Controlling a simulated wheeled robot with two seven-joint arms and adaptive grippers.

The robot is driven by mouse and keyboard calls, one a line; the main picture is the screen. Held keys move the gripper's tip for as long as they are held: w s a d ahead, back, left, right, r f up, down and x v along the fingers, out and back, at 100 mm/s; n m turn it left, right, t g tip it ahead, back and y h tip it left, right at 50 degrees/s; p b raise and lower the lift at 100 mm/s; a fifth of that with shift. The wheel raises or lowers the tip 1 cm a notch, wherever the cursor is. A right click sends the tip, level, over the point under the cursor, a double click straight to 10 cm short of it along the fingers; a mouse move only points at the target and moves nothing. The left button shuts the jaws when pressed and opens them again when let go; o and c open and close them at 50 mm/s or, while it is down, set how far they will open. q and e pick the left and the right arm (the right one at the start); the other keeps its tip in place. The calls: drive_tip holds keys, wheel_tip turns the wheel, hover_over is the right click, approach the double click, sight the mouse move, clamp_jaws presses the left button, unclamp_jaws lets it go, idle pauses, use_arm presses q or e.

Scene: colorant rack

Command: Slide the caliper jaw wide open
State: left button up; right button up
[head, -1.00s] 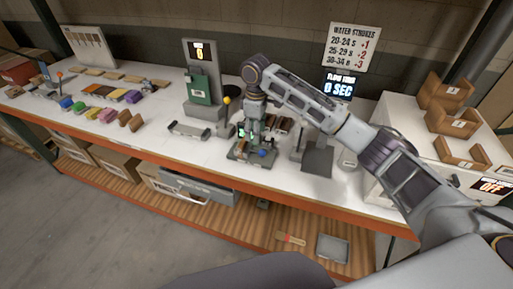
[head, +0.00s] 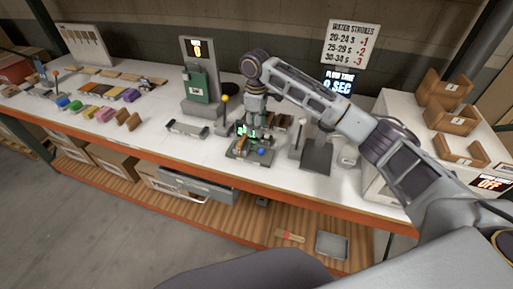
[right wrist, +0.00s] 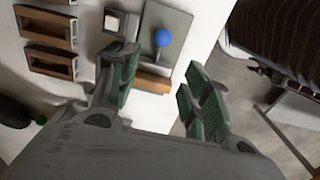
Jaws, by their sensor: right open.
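A small grey plate fixture with a blue ball knob (head: 261,152) stands near the front edge of the bench; I take it to be the caliper. In the right wrist view its flat grey plate (right wrist: 178,28), the blue knob (right wrist: 162,37) on a short stem and a brown block (right wrist: 152,82) at its near edge show. My right gripper (head: 245,132) is above the fixture, pointing down. My left gripper is not in view.
Brown blocks (right wrist: 47,63) lie beside the fixture. A grey bar-shaped tray (head: 187,128) and a green-fronted device (head: 198,84) stand to the left. A dark plate stand (head: 317,157) is to the right. The bench's orange front edge (head: 210,160) is close.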

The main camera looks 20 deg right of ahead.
sight(254, 149)
wheel_tip(254, 149, down, 12)
drive_tip(key=shift+p, duration=0.55)
clamp_jaws()
idle(0.4)
